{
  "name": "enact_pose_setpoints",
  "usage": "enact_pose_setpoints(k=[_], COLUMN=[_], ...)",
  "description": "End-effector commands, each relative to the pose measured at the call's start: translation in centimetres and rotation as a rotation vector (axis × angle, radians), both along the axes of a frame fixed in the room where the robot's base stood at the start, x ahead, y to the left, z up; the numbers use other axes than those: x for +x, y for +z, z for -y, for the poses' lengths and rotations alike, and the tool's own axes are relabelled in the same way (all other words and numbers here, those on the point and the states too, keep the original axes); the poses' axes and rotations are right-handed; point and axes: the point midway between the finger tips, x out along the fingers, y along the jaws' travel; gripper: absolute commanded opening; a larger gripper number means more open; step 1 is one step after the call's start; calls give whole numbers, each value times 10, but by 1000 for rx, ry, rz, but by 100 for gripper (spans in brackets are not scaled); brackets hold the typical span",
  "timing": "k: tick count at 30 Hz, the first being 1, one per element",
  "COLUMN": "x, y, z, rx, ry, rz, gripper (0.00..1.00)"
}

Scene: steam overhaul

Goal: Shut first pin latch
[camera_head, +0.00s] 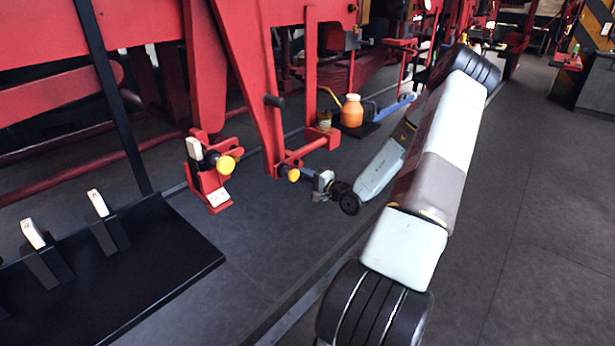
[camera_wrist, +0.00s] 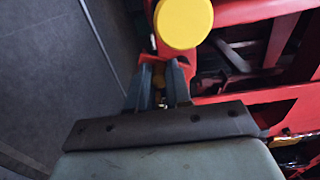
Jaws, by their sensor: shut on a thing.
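A red pin latch hangs low on the red frame, with a round yellow knob (camera_head: 293,175) at the end of its bar. My gripper (camera_head: 318,181) is just to the right of this knob, close to it. In the wrist view, my gripper's two fingers (camera_wrist: 160,85) are close together with a small yellowish part of the latch between them. A large yellow knob (camera_wrist: 184,22) shows just beyond the fingertips. The fingers hide most of the gripped part. Which way the latch is set cannot be told.
A red bracket (camera_head: 212,185) with a white-tipped lever and yellow knob stands to the left. A black rack (camera_head: 165,260) with white-tipped levers lies at lower left. An orange jug (camera_head: 351,111) stands behind my gripper. The dark floor at right is clear.

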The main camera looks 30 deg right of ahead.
Motion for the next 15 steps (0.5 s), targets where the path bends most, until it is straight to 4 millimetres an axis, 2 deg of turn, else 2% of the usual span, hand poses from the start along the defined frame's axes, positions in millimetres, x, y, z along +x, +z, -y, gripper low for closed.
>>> enact_pose_setpoints(k=[15], x=[-2], y=[3], z=[-6], rx=[1], ry=[5], rz=[-1], gripper=[0])
